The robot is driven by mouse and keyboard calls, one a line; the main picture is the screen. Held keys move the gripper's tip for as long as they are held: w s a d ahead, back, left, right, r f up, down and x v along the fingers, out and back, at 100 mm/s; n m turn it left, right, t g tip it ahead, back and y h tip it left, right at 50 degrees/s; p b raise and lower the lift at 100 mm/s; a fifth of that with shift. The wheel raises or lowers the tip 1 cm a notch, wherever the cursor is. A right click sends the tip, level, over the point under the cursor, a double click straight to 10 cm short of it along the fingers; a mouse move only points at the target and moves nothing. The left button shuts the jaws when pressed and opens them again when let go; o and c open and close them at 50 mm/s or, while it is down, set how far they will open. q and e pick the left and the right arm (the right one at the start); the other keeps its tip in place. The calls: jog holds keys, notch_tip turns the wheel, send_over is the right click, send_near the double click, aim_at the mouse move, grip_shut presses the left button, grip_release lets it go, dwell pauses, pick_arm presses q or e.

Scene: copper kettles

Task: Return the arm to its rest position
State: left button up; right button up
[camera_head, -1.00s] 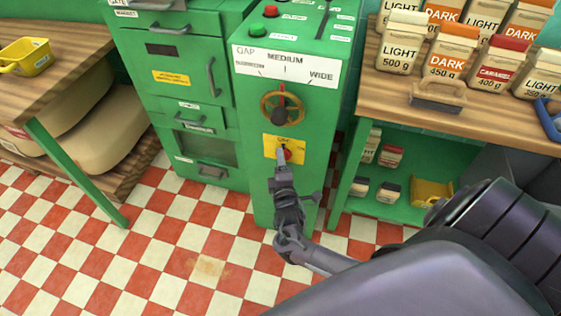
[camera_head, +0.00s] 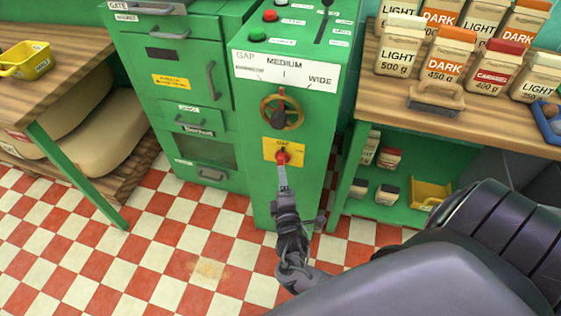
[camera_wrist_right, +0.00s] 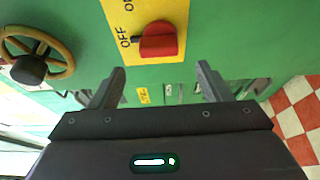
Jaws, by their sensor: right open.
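My right gripper (camera_head: 283,178) is in front of the green machine, just below and in front of a red switch knob (camera_head: 282,157) on a yellow plate (camera_head: 298,148). In the right wrist view, the gripper (camera_wrist_right: 160,78) has its two fingers spread apart with nothing between them. The red knob (camera_wrist_right: 158,40) lies beyond the fingertips, apart from them, beside the word OFF. My right arm reaches in from the lower right of the head view. My left gripper is not in view.
A brass handwheel (camera_head: 282,111) sits above the switch; it also shows in the right wrist view (camera_wrist_right: 62,67). A wooden counter (camera_head: 400,105) with labelled bags stands right, over a green shelf. A wooden table (camera_head: 60,65) stands left. The checkered floor (camera_head: 150,260) is clear.

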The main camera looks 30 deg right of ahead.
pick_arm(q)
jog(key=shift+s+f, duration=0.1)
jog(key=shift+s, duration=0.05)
pick_arm(e)
jog(key=shift+s+a, duration=0.3)
jog(key=shift+s, duration=0.3)
jog(key=s+a+f+m+g+y+p, duration=0.2)
jog(key=s+f+m+g+y+p, duration=0.45)
jog(key=s+f, duration=1.05)
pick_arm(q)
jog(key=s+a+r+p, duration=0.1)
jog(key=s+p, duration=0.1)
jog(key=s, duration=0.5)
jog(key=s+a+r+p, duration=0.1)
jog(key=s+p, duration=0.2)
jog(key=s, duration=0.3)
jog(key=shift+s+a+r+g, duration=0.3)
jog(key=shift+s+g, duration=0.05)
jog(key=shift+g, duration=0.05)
pick_arm(e)
jog(key=s+a+f+m+g, duration=0.2)
jog(key=s+f+g, duration=0.2)
jog(key=s, duration=0.5)
jog(key=s+a+f+m+g+y, duration=0.1)
jog(key=s+f+g, duration=0.3)
jog(key=s, duration=0.6)
jog(key=shift+a+m, duration=0.45)
jog(key=shift+a, duration=0.1)
jog(key=shift+f+y, duration=0.1)
jog(key=shift+y, duration=0.15)
